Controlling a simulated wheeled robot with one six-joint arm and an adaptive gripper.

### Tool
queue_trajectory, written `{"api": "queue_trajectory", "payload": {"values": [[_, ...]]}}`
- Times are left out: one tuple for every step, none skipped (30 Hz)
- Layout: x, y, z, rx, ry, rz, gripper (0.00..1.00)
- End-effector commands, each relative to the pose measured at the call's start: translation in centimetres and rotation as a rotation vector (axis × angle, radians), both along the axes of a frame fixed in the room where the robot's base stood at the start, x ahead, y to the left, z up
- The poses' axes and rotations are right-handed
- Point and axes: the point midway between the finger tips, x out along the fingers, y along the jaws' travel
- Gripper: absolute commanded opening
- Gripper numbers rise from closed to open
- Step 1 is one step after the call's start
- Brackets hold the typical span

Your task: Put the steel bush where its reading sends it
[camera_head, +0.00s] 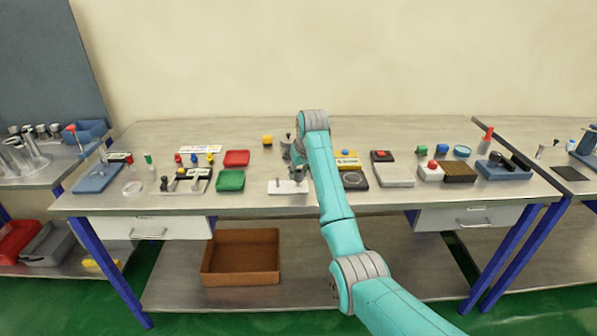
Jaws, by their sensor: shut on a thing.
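My gripper (297,174) is over the middle of the workbench, just above a low white block (284,188). It is shut on a small grey part, largely hidden by the fingers. I cannot make out whether this is the steel bush. I also cannot tell whether the part touches the white block. A red tray or lid (236,158) and a green one (230,181) lie to the left. A device with a dark round face (355,180) is right of my arm. No reading is legible from here.
A rack of small coloured-topped parts (187,180) and a blue stand (97,178) are at the left. A brown bin (241,257) sits on the lower shelf.

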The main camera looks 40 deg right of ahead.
Motion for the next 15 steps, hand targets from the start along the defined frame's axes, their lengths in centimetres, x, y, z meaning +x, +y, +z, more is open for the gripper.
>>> {"api": "queue_trajectory", "payload": {"values": [[0.01,0.0,-0.05,0.0,0.0,0.0,0.0],[0.01,0.0,-0.09,0.0,0.0,0.0,0.0],[0.01,0.0,-0.15,0.0,0.0,0.0,0.0],[0.0,0.0,-0.18,0.0,0.0,0.0,0.0],[0.01,0.0,-0.22,0.0,-0.001,0.0,0.0],[0.0,0.0,-0.27,0.0,-0.001,0.0,0.0],[0.01,0.0,-0.31,0.0,-0.001,0.0,0.0],[0.0,0.0,-0.35,0.0,-0.001,0.0,0.0],[0.0,0.0,-0.4,0.0,-0.001,0.0,0.0],[0.01,0.0,-0.44,0.0,-0.001,0.0,0.0],[0.0,0.0,-0.48,0.0,-0.001,0.0,0.0],[0.0,0.0,-0.53,0.0,-0.001,0.0,0.0],[0.01,0.0,-0.57,0.0,-0.001,0.0,0.0],[0.0,0.0,-0.61,0.0,-0.001,0.0,0.0],[0.0,0.0,-0.66,0.0,-0.001,0.0,0.0]]}}
